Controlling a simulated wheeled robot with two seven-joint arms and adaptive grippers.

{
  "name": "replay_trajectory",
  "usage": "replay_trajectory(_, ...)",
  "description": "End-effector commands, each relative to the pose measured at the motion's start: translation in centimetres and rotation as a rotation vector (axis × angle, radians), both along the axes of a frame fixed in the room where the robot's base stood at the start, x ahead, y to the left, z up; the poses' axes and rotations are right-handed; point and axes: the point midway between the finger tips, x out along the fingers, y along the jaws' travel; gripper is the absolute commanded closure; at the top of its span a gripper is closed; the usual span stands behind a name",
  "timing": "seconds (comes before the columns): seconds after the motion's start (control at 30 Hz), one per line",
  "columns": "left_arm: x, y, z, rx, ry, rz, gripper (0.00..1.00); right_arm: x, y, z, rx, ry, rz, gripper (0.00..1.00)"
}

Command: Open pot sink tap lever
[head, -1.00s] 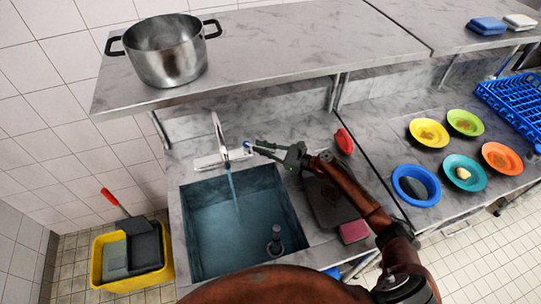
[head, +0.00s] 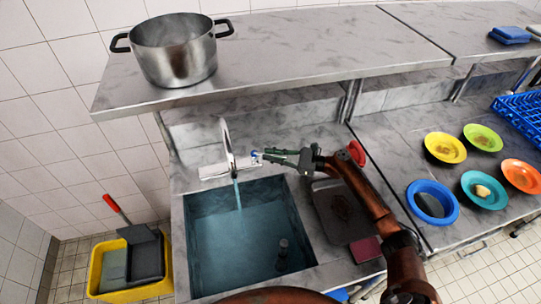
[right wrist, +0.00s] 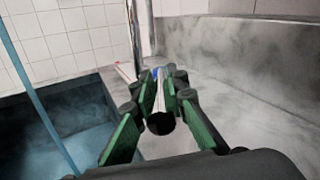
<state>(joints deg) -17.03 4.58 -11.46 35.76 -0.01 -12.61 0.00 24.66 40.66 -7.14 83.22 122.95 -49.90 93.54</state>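The pot sink tap (head: 229,150) stands at the back edge of the sink (head: 186,245), and water runs from its spout into the water-filled basin. Its small pale lever with a blue mark (head: 254,157) points right from the tap body. My right gripper (head: 264,156) reaches it from the right. In the right wrist view, the narrow lever (right wrist: 163,86) lies between the close-set green fingertips (right wrist: 162,82), which appear shut on it; exact contact is hard to see. My left gripper is out of view.
A steel pot (head: 174,52) stands on the shelf (head: 290,55) above the sink. A dark tray (head: 340,210) and pink sponge (head: 365,250) lie right of the basin. Several coloured plates and a blue rack (head: 520,112) are further right. A yellow bucket (head: 108,272) stands on the floor.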

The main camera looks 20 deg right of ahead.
Motion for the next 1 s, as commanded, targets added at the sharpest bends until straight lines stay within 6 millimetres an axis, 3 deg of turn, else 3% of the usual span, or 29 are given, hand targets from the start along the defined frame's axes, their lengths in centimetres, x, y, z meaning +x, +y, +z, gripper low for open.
replay_trajectory(0.23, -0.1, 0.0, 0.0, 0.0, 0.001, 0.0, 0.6, 0.0, 0.1, 0.0, 0.001, 0.0, 0.002, 0.7)
replay_trajectory(0.57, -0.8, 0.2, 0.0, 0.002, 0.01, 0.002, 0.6, -0.2, -0.2, 0.0, 0.0, 0.0, 0.0, 0.69)
replay_trajectory(1.0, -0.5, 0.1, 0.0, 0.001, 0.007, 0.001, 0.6, -3.6, -5.5, -0.1, 0.0, 0.001, 0.001, 0.69)
